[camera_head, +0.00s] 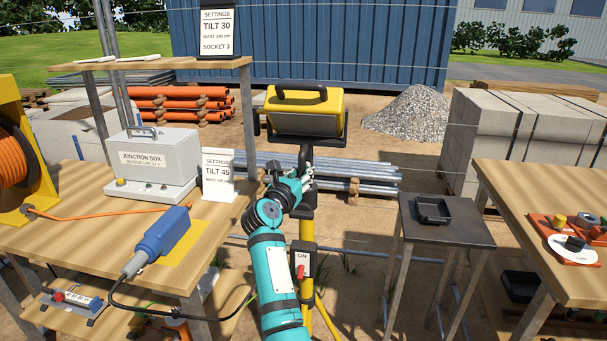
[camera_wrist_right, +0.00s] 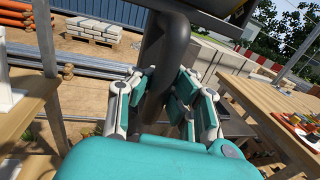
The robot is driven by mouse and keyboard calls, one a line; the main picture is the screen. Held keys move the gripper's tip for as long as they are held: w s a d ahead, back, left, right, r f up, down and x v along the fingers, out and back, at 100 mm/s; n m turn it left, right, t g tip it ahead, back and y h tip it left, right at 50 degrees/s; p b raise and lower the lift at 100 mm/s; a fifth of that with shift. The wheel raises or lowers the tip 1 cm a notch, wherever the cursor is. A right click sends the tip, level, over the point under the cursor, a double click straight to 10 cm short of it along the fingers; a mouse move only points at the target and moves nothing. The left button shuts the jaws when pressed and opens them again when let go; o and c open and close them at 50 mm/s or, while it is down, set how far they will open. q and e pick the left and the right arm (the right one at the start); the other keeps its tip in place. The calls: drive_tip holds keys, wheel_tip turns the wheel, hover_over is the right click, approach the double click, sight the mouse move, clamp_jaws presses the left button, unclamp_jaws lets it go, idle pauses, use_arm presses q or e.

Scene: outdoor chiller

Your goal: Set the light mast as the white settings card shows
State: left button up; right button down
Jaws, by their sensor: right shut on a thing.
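The light mast has a yellow lamp head (camera_head: 306,111) with a dark handle on top, a yellow post (camera_head: 306,229) and an ON switch box (camera_head: 301,263) with a red lever. My right gripper (camera_head: 303,183) is just below the lamp head. In the right wrist view its fingers (camera_wrist_right: 160,102) are shut around a dark curved bar (camera_wrist_right: 165,52) under the lamp. One white card (camera_head: 217,22) on the upper shelf reads TILT 30, a mast height I read uncertainly as 140 cm, and SOCKET 3. Another white card (camera_head: 218,174) on the left table reads TILT 45; its smaller lines are unclear.
The left table (camera_head: 75,232) holds a grey junction box (camera_head: 155,165), a blue connector (camera_head: 165,236) and an orange cable reel (camera_head: 18,150). A dark stool (camera_head: 447,233) with a black tray (camera_head: 433,210) and a right table (camera_head: 535,195) with small coloured parts stand right.

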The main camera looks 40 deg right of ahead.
sight(301, 153)
drive_tip(key=c, duration=1.8)
unclamp_jaws()
drive_tip(key=shift+a+f, duration=0.25)
drive_tip(key=shift+f, duration=0.45)
drive_tip(key=o, duration=0.6)
drive_tip(key=shift+s+a+r, duration=0.15)
drive_tip(key=shift+a+r, duration=0.1)
drive_tip(key=shift+r, duration=0.2)
drive_tip(key=shift+d, duration=0.25)
drive_tip(key=shift+r, duration=0.1)
wheel_tip(301, 153, up, 10)
drive_tip(key=shift+f, duration=0.15)
